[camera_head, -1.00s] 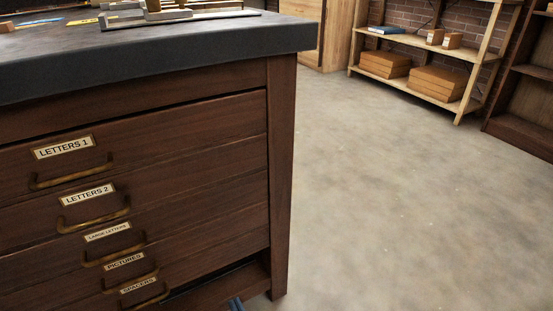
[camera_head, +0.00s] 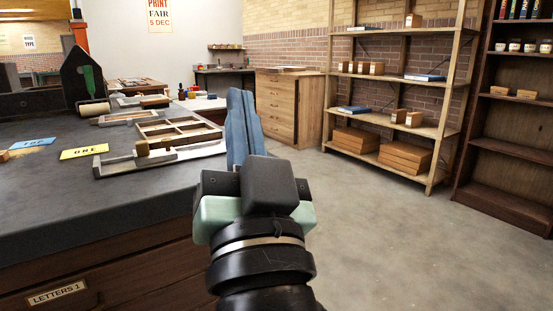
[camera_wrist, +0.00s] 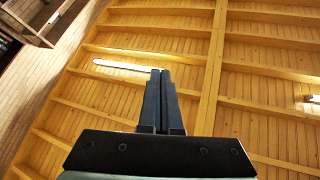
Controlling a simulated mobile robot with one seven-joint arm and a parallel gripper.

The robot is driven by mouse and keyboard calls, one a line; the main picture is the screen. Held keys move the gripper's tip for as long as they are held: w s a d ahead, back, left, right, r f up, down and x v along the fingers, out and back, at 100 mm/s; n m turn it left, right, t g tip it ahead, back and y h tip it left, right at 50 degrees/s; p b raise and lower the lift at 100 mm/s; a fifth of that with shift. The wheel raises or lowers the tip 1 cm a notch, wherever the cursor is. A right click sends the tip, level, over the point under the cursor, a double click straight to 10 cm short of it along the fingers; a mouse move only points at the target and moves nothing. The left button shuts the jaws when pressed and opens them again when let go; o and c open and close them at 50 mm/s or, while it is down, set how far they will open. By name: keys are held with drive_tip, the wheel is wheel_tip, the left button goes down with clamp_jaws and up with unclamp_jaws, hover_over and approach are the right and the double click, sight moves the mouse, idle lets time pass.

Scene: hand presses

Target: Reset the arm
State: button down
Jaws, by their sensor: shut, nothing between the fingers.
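My gripper (camera_head: 240,100) stands raised in the middle of the head view, beside the right edge of the dark worktop. Its two blue-grey fingers point up and lie together, with nothing between them. In the wrist view my gripper (camera_wrist: 161,72) also shows with its fingers side by side. Behind them is the wooden beamed ceiling (camera_wrist: 190,75). The fingers hide a small part of the room behind the worktop.
The worktop (camera_head: 70,205) at left bears a composing tray (camera_head: 185,154), a wooden frame (camera_head: 180,130), a yellow card (camera_head: 84,152) and a blue card (camera_head: 32,143). Open floor (camera_head: 390,240) lies at right, before a pale shelf unit (camera_head: 448,110) and a dark bookcase (camera_head: 500,190).

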drive_tip(key=s+d+r+n+t+h+p, duration=0.1)
drive_tip(key=s+d+r+t+h+p, duration=0.25)
drive_tip(key=s+r, duration=0.65)
wheel_tip(320, 180, up, 38)
drive_tip(key=w+h+p, duration=0.1)
drive_tip(key=w+p, duration=0.1)
drive_tip(key=p, duration=3.3)
drive_tip(key=shift+w+a+r+p, duration=0.15)
drive_tip(key=shift+r+p, duration=0.05)
drive_tip(key=shift+p, duration=0.2)
